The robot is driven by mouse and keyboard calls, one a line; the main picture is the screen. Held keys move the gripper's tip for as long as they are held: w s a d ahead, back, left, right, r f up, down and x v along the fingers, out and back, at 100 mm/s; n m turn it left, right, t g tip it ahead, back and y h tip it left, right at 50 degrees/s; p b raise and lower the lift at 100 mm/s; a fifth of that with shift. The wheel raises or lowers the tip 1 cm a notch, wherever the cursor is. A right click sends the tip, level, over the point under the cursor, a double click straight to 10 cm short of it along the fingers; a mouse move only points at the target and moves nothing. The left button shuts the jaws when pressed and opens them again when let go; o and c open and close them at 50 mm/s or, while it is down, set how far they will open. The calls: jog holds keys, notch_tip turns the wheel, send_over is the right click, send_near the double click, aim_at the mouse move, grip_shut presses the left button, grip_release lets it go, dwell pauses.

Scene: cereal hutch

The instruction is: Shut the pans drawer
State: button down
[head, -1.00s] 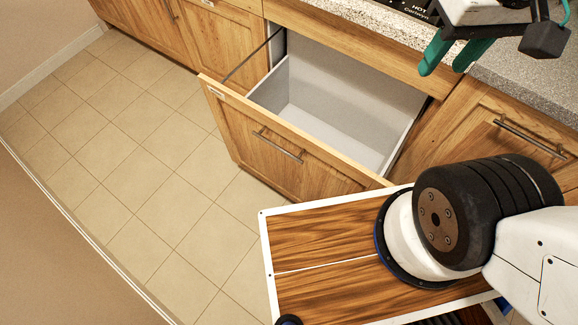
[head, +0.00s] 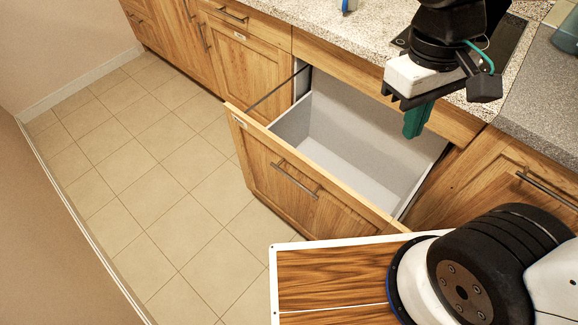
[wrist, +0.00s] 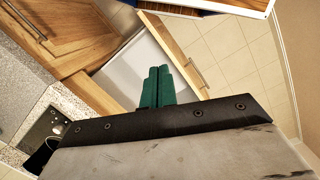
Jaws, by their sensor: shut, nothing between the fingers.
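The pans drawer (head: 282,192) is a wide wooden drawer standing pulled far out from the counter. Its grey inside (head: 350,145) looks empty, and a metal bar handle (head: 295,178) runs across its outer front. In the wrist view the drawer's front (wrist: 180,50) shows beyond my fingers. My gripper (head: 416,122) has green fingers, shut and empty, pointing down above the back right part of the open drawer. It also shows in the wrist view (wrist: 157,88). It appears apart from the drawer front. The drawer's right end is partly hidden by my own body.
A speckled counter (head: 370,28) with a dark hob (head: 505,45) runs above the drawer. Closed cabinets stand to the left (head: 238,62) and right (head: 510,180). The tiled floor (head: 140,190) in front of the drawer is clear.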

jog(key=w+a+f+n+t+h, duration=0.3)
jog(key=a+f+n+h, duration=0.1)
jog(key=a+f+n, duration=0.8)
jog(key=w+a+f+n+t+h, duration=0.2)
jog(key=a+f+n+t+h, duration=0.15)
jog(key=a+f+n, duration=0.7)
jog(key=t+y, duration=0.2)
send_near(294, 162)
jog(key=s+f+x, duration=0.1)
jog(key=x, duration=0.4)
jog(key=shift+w+d+r+n, duration=0.1)
jog(key=shift+w+d+n, duration=0.15)
jog(key=shift+w, duration=0.45)
jog(key=shift+w+d, duration=0.1)
